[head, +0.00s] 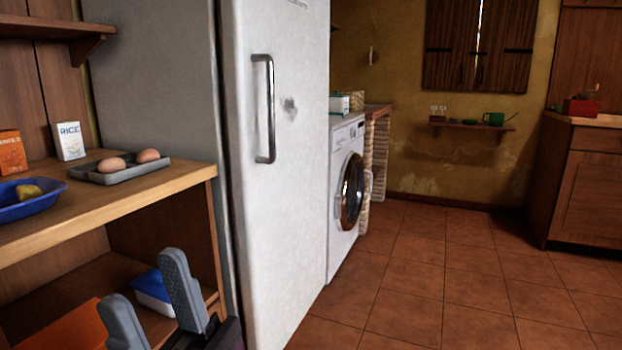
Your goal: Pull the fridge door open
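The white fridge door (285,190) faces right of the grey fridge side (155,85) and looks shut, with a thin dark seam along its left edge. A vertical metal handle (270,110) is on the upper part of the door, near that edge. My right gripper (142,279) is at the bottom left, in front of the wooden shelf unit. It is low and well left of the handle, not touching it. Its two grey fingers stand apart with nothing seen between them. My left gripper is not in view.
The wooden shelf (110,207) beside the fridge holds a grey tray (165,175) with eggs, a blue bowl (28,198) and a rice box (69,141). A washing machine (340,205) stands beyond the fridge. The tiled floor (440,290) to the right is clear.

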